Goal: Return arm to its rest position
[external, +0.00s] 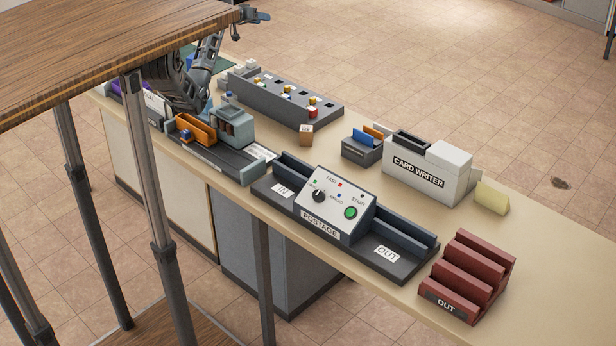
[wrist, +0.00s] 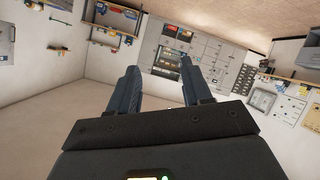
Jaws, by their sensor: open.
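My arm (external: 208,62) is folded up behind the wooden shelf at the upper left of the external view. My gripper (external: 253,15) appears at its upper end, above the far side of the counter and small in that view. In the wrist view, the two dark fingers of my gripper (wrist: 158,70) stand apart with nothing between them. Beyond the fingers are a wall and grey lockers (wrist: 208,58), seen at a tilt. The shelf top hides part of my arm.
The wooden shelf (external: 60,45) stands close beside my arm. On the counter (external: 545,240) are a postage machine (external: 335,205), a card writer (external: 428,172), a red OUT rack (external: 468,275), a grey slotted block (external: 285,98) and an orange holder (external: 193,130). Open floor lies beyond the counter.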

